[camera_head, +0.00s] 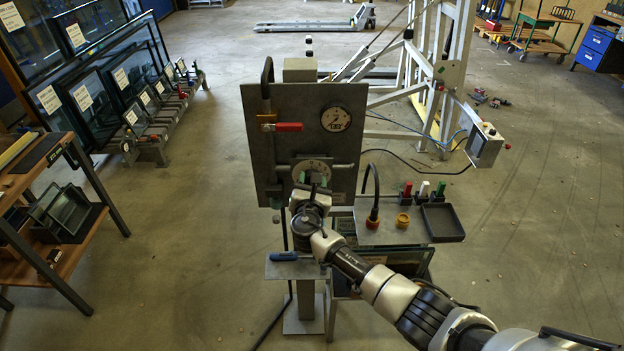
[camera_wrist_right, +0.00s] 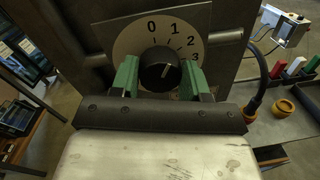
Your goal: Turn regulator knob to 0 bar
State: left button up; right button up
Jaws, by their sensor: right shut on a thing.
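The round black regulator knob (camera_wrist_right: 160,68) is in the right wrist view, in front of a pale dial plate (camera_wrist_right: 128,43) marked 0, 1, 2, 3. The 0 is at the top and the numbers run down the right side. A small pale mark shows on the knob's face; which number it points to I cannot tell. My right gripper (camera_wrist_right: 159,78) is shut on the knob, one green finger on each side. In the head view the dial plate (camera_head: 312,166) is on the grey panel (camera_head: 258,165), and my right gripper (camera_head: 311,182) hides the knob. My left gripper is not in view.
A pressure gauge (camera_head: 336,119) and a red lever (camera_head: 289,127) are on the panel above the dial. A small shelf (camera_head: 385,236) to the right holds a black tray (camera_head: 442,222) and red, white and green items. A blue-handled lever (camera_head: 284,256) is below the panel.

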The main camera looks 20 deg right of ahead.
jog(key=n+p, duration=0.2)
jog(key=n, duration=0.3)
jog(key=shift+f+n, duration=0.15)
jog(key=shift+n, duration=0.25)
dwell(0.4)
jog(key=o, duration=0.9)
jog(key=shift+s+a, duration=0.1)
jog(key=b+v, duration=0.1)
jog(key=v, duration=0.9)
jog(key=shift+s+f, duration=0.1)
jog(key=shift+s, duration=0.2)
